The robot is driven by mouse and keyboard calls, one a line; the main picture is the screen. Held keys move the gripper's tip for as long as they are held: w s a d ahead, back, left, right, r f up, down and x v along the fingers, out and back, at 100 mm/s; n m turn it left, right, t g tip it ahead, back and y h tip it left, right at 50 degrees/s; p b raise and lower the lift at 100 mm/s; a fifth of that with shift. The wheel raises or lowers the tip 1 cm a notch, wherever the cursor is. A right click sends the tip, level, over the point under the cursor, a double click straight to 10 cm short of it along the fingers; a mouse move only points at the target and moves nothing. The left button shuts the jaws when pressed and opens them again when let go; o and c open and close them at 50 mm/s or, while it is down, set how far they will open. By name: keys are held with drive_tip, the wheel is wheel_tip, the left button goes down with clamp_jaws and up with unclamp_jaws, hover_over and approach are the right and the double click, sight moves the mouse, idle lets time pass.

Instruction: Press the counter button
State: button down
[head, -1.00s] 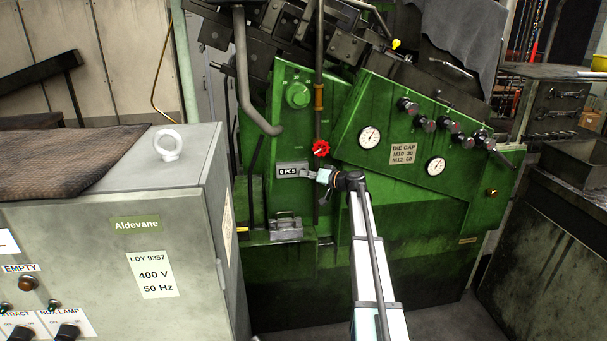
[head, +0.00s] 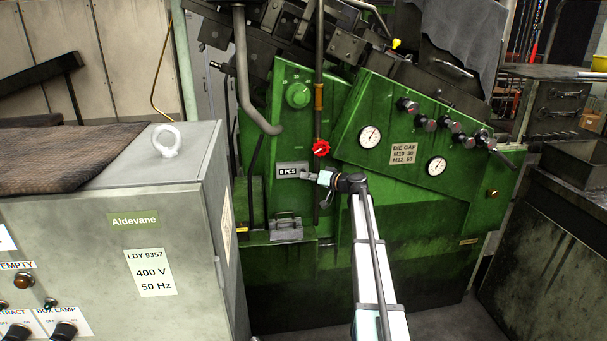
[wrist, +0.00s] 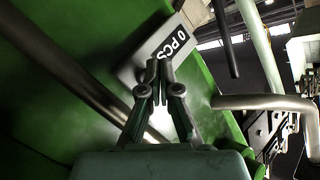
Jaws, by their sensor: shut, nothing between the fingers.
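The counter (head: 290,170) is a small grey box with a dark display on the green machine's front. In the wrist view the counter (wrist: 133,70) shows close up and tilted, and its display reads "0 PCS". My gripper (head: 305,175) is at the counter's right end in the head view. In the wrist view my gripper (wrist: 159,66) is shut and empty, its fingertips in front of the counter's face, just beside the display. The button cannot be made out; the fingertips cover that part of the counter. I cannot tell whether they touch it.
A red handwheel (head: 320,148) on a vertical pipe is just above my gripper. A green dial (head: 297,95) is higher up. A grey box with a handle (head: 286,228) sits on a ledge below. A grey cabinet (head: 175,220) stands at the front left.

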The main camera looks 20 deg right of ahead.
drive_tip(key=s+b, duration=0.1)
drive_tip(key=s, duration=0.1)
drive_tip(key=s+a+b, duration=0.1)
drive_tip(key=s, duration=0.2)
drive_tip(key=shift+a, duration=0.15)
idle(0.9)
